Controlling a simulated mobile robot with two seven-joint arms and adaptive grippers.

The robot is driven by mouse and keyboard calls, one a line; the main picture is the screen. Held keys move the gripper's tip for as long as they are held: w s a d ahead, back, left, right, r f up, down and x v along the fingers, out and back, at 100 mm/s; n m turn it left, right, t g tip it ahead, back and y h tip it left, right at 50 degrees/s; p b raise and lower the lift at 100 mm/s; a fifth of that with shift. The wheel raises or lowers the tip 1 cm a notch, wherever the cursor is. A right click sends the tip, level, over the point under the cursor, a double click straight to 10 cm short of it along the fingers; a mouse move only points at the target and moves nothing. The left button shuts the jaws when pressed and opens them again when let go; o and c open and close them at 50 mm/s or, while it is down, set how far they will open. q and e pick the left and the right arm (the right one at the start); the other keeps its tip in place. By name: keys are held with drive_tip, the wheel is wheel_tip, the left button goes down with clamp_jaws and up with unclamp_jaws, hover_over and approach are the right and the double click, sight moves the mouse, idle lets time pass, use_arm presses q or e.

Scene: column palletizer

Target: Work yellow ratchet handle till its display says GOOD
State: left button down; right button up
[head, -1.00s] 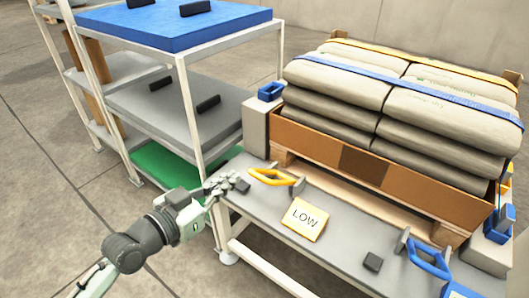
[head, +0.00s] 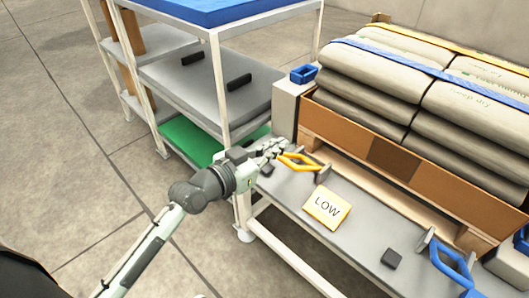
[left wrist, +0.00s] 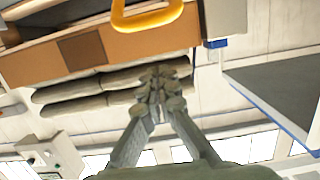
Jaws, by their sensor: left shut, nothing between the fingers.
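The yellow ratchet handle (head: 300,161) stands at the left end of the grey bench. The yellow-framed display (head: 327,208) on the bench reads LOW. My left gripper (head: 277,147) is just left of the yellow handle in the head view, with its fingers closed and empty. In the left wrist view the closed fingers (left wrist: 163,82) point toward the sacks, and part of the yellow handle (left wrist: 147,14) shows beyond them at the top edge. I cannot tell if the fingers touch the handle; they look apart from it. My right gripper is not in view.
A blue handle (head: 450,262) and a small dark block (head: 391,258) sit at the bench's right end. Stacked sacks (head: 390,70) in a brown-sided pallet rise behind the bench. A shelf rack (head: 225,115) stands left. The bench (head: 365,235) between display and block is clear.

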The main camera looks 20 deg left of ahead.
sight(282, 160)
use_arm(q)
drive_tip(key=x, duration=0.3)
drive_tip(key=shift+w+d, duration=0.1)
drive_tip(key=shift+w, duration=0.1)
drive_tip(key=shift+s+a+f, duration=0.1)
drive_tip(key=shift+s+f, duration=0.15)
drive_tip(key=shift+f, duration=0.35)
drive_tip(key=shift+s+a+f, duration=0.15)
drive_tip(key=shift+s+f, duration=0.15)
drive_tip(key=shift+f, duration=0.3)
drive_tip(key=shift+s+a+f+b, duration=0.1)
drive_tip(key=shift+s+f+b, duration=0.3)
drive_tip(key=shift+f, duration=0.2)
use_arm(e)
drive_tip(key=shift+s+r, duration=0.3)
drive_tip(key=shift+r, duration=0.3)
use_arm(q)
drive_tip(key=shift+f, duration=0.15)
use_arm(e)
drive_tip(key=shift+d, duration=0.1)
